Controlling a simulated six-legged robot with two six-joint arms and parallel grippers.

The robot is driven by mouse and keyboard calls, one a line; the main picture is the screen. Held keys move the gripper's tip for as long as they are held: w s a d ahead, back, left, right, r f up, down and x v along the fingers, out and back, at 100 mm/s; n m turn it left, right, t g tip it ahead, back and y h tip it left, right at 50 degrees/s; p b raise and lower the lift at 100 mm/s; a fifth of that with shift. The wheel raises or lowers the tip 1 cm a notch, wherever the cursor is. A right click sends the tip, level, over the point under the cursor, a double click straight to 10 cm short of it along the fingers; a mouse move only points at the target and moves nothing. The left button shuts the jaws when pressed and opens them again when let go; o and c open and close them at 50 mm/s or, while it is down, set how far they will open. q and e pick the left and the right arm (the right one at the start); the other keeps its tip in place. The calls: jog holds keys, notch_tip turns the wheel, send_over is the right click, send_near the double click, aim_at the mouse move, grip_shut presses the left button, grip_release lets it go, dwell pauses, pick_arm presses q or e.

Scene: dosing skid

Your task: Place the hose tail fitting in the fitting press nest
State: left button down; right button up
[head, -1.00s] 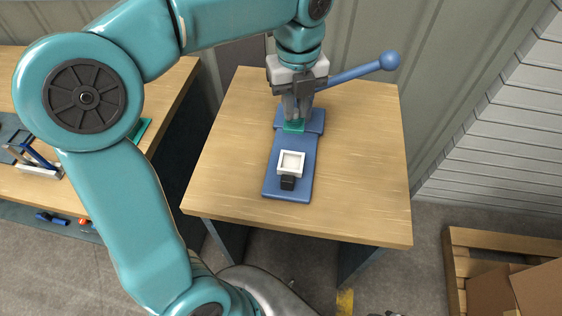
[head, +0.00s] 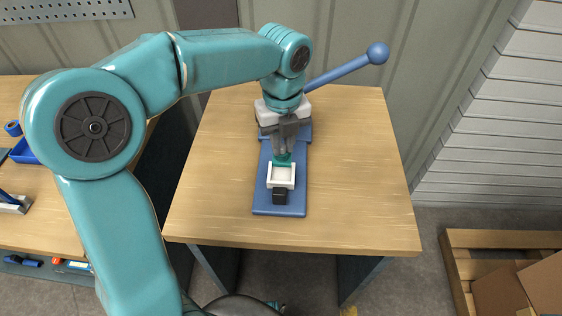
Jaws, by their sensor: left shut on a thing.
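The blue fitting press (head: 262,190) stands on the wooden table, with its blue ball-ended lever (head: 350,66) reaching up to the right. Its nest is a white square frame (head: 282,183) on the front of the base, with a black block (head: 280,197) in front of it. My left gripper (head: 283,155) points down just behind the nest, shut on a small green hose tail fitting (head: 284,160). The fitting is at the far edge of the nest in the picture; I cannot tell whether it touches. My right gripper is not in view.
The wooden table top (head: 350,180) is clear around the press. A second bench (head: 60,230) on the left carries a blue tray (head: 24,152) and other items. A wooden pallet with cardboard boxes (head: 515,290) is on the floor at right.

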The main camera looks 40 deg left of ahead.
aim_at(281, 160)
pick_arm(q)
notch_tip(281, 160, down, 6)
jog(key=shift+a+r+b, duration=0.1)
jog(key=shift+b, duration=0.25)
jog(key=c, duration=1.1)
grip_release()
jog(key=shift+r, duration=0.15)
notch_tip(281, 160, up, 12)
jog(key=shift+f+p, duration=0.1)
jog(key=shift+p, duration=1)
